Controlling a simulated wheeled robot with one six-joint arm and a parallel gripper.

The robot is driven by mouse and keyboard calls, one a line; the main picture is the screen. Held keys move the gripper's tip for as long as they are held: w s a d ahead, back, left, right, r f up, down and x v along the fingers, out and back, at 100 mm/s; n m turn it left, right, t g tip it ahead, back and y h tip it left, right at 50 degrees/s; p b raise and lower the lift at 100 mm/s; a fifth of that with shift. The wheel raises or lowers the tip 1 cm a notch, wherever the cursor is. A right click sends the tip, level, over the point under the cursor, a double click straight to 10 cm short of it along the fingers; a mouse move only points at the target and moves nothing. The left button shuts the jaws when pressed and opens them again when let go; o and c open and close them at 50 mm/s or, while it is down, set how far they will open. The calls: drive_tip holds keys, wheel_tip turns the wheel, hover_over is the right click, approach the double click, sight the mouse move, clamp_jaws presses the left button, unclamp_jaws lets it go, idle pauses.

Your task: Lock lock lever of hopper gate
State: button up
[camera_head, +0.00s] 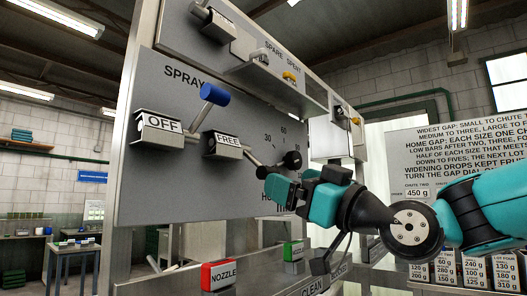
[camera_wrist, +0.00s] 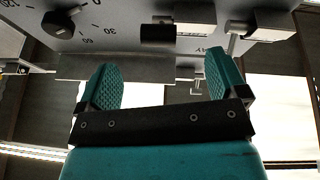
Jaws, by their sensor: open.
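On the grey panel (camera_head: 150,195) in the head view, a box reading FREE (camera_head: 228,146) has a thin metal lever (camera_head: 253,157) slanting down beside it toward my gripper (camera_head: 275,183). This may be the lock lever; no hopper gate label is readable, and a label starting "HO" is partly covered. The lever's end is close to my fingers; I cannot tell whether they touch. In the wrist view my gripper (camera_wrist: 165,80) is open, with nothing clear between the teal pads.
A blue-handled lever (camera_head: 213,95) stands by a box reading OFF (camera_head: 163,126), under SPRAY. A black dial knob (camera_head: 292,160) lies just behind my gripper and also shows in the wrist view (camera_wrist: 60,23). Red NOZZLE (camera_head: 220,275) and green (camera_head: 294,251) blocks sit below.

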sight(268, 170)
drive_tip(key=p+x, duration=0.3)
drive_tip(key=x, duration=0.3)
drive_tip(key=shift+w+a+r, duration=0.2)
drive_tip(key=shift+r, duration=0.1)
drive_tip(key=shift+w+a+p, duration=0.4)
drive_tip(key=shift+a+p, duration=0.05)
drive_tip(key=shift+a, duration=0.05)
drive_tip(key=c, duration=1.2)
drive_tip(key=shift+r, duration=0.1)
drive_tip(key=shift+c, duration=0.2)
